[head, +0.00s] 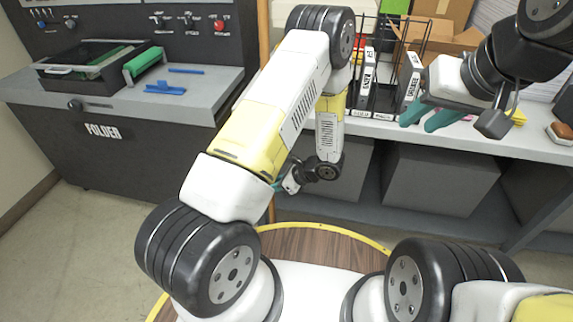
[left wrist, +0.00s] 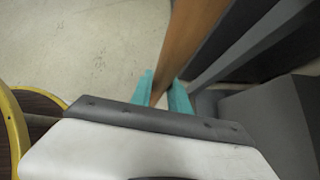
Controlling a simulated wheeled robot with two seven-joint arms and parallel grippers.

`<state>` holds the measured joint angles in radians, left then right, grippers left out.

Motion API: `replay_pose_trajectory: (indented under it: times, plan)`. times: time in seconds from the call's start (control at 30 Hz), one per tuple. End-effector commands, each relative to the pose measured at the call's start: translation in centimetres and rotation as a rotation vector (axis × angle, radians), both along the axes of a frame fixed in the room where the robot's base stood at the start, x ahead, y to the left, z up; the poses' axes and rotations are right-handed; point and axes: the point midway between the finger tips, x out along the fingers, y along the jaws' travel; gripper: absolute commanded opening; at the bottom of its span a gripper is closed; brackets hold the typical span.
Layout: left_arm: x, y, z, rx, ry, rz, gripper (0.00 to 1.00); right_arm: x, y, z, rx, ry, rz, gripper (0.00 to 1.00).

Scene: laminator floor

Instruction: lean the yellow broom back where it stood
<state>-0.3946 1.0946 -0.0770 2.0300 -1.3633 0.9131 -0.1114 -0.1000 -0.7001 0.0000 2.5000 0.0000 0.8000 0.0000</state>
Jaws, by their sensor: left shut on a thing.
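A tan wooden pole (head: 263,38), apparently the broom's handle, stands nearly upright between the folder machine and the shelf in the head view. My left arm hides part of it, and no yellow broom head is visible. In the left wrist view the handle (left wrist: 188,45) runs between the teal fingers of my left gripper (left wrist: 160,95), which is shut on it. In the head view my left gripper (head: 279,186) is low beside the pole, mostly hidden by its own arm. My right gripper (head: 428,117) is open and empty above the shelf top.
The dark folder machine (head: 120,135) with a grey ledge stands at the left. The grey shelf (head: 475,140) at the right carries binders (head: 408,85) in a wire rack and cardboard boxes (head: 450,38). Grey bins (head: 440,180) sit beneath. Floor (head: 90,230) is clear at the left.

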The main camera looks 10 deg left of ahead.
Motion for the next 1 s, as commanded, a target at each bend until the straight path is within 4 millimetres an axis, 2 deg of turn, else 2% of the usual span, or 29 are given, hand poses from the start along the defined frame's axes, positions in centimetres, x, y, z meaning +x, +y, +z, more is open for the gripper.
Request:
replay_pose_trajectory:
  times: [1.0]
  plan:
    - [7.7,-0.3,-0.5,0.004,0.099,0.000,0.00,0.0,0.0,0.0,0.000,0.000,0.000,0.33]
